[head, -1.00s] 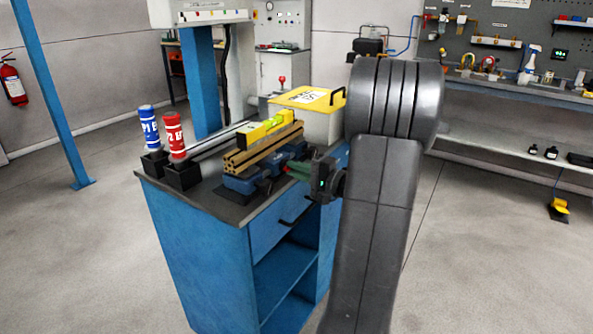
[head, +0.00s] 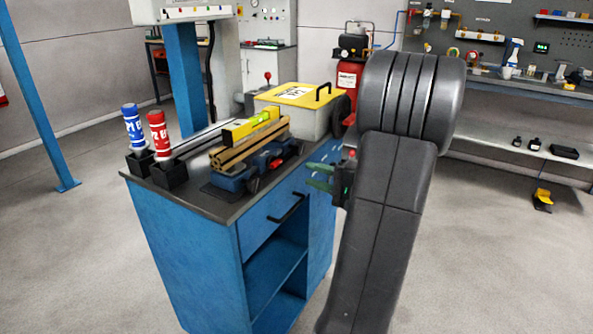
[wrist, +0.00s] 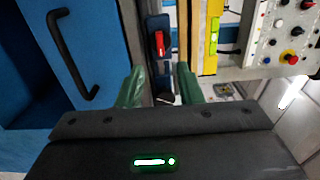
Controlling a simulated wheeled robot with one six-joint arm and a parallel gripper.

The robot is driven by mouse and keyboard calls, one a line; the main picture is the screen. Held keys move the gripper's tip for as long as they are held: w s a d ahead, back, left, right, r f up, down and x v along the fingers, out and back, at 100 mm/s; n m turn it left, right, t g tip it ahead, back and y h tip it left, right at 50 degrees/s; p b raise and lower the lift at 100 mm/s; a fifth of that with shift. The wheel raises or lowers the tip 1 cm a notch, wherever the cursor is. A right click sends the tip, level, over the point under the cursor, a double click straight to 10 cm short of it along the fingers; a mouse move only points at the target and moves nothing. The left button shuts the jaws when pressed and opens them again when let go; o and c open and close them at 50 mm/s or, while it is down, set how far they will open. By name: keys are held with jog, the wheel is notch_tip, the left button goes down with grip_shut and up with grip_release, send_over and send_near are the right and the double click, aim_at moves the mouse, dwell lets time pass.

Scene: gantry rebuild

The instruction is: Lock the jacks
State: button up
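My gripper (head: 319,176) has two green fingers, apart with nothing between them, beside the right side of the blue cart's top. The fingers also show in the wrist view (wrist: 160,82). Left of it on the cart, a blue clamp-like fixture (head: 232,183) lies under a tan ribbed bar (head: 252,146) with a yellow level (head: 250,125) on top. The wrist view shows a red lever (wrist: 160,43) on a blue body, ahead between the fingers and apart from them. I cannot tell which parts are the jacks.
The blue cart (head: 190,255) has a drawer handle and open shelves. A blue can (head: 132,124) and a red can (head: 157,130) stand in black holders at its left. A yellow-lidded box (head: 300,95) stands at its back. Open floor (head: 490,250) lies right.

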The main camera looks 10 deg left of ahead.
aim_at(278, 164)
jog(key=shift+v, duration=2.2)
jog(key=shift+a, duration=0.1)
jog(key=x, duration=1.4)
jog(key=shift+d, duration=0.2)
